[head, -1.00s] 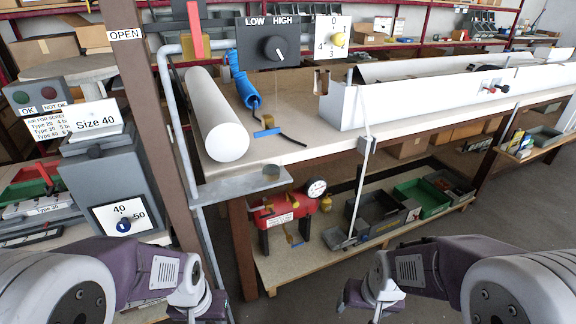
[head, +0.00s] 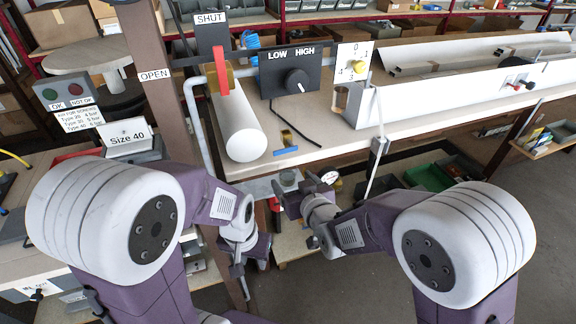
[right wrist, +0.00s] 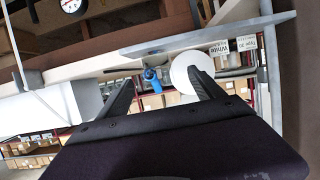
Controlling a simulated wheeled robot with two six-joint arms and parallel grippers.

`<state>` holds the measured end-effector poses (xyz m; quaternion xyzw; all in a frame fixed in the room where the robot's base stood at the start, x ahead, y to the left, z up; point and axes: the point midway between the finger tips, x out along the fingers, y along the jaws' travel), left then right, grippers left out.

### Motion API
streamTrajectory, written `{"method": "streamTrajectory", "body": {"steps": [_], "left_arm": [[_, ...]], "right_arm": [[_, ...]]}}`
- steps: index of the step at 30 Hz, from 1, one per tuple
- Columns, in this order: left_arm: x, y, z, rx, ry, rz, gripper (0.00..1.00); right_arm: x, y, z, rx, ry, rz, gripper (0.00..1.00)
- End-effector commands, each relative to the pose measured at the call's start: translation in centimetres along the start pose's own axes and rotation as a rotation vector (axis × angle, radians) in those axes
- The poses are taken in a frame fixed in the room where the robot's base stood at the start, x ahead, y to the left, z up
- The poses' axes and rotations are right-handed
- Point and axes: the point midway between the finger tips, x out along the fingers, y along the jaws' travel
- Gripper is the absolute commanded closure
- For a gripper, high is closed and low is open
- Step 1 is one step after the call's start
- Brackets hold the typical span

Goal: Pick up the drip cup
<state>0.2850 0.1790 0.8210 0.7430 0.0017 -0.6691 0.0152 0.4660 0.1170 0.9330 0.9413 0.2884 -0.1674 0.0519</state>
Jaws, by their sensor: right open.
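The drip cup looks like the small grey cup (head: 288,178) on the grey shelf plate (head: 258,189) below the front edge of the bench. My right gripper (head: 298,188) is open and empty, close in front of the cup and just right of it; the head view does not show whether they touch. In the right wrist view my right gripper's (right wrist: 160,92) two dark fingers stand apart with nothing between them. The plate (right wrist: 210,34) crosses above them, and I cannot make out the cup there. My left gripper (head: 241,275) hangs lower left, and its fingers are unclear.
A white roll (head: 240,128) lies on the bench (head: 315,118) above the plate. A thin upright rod (head: 379,140) stands right of my right gripper. A brown post (head: 160,85) and grey pipe (head: 197,118) rise to the left. A green bin (head: 428,177) is on the lower shelf.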

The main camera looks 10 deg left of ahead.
Motion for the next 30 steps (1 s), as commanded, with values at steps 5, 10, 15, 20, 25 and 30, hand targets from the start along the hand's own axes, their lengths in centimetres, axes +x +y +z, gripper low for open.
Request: {"method": "streamTrajectory", "body": {"steps": [5, 10, 15, 20, 25, 30], "left_arm": [[0.2, 0.0, 0.0, 0.000, 0.000, 0.000, 0.64], [0.2, 0.0, 0.0, 0.000, 0.000, 0.000, 0.64], [0.1, 0.0, 0.0, 0.000, 0.000, 0.000, 0.64], [0.1, 0.0, 0.0, 0.000, 0.000, 0.000, 0.64], [0.1, 0.0, 0.0, 0.000, 0.000, 0.000, 0.64], [0.1, 0.0, 0.0, 0.000, 0.000, 0.000, 0.64]], "right_arm": [[1.3, 0.0, 0.1, 0.000, 0.004, 0.000, 0.23], [3.6, 0.0, 0.0, 0.000, 0.004, 0.000, 0.23], [4.3, 0.1, 0.1, 0.000, 0.002, 0.001, 0.23], [7.2, 0.4, 0.0, 0.000, 0.003, 0.002, 0.23], [9.1, 0.4, -0.1, 0.000, 0.003, 0.001, 0.23], [9.1, 0.4, -0.1, 0.000, 0.002, 0.001, 0.23]]}}
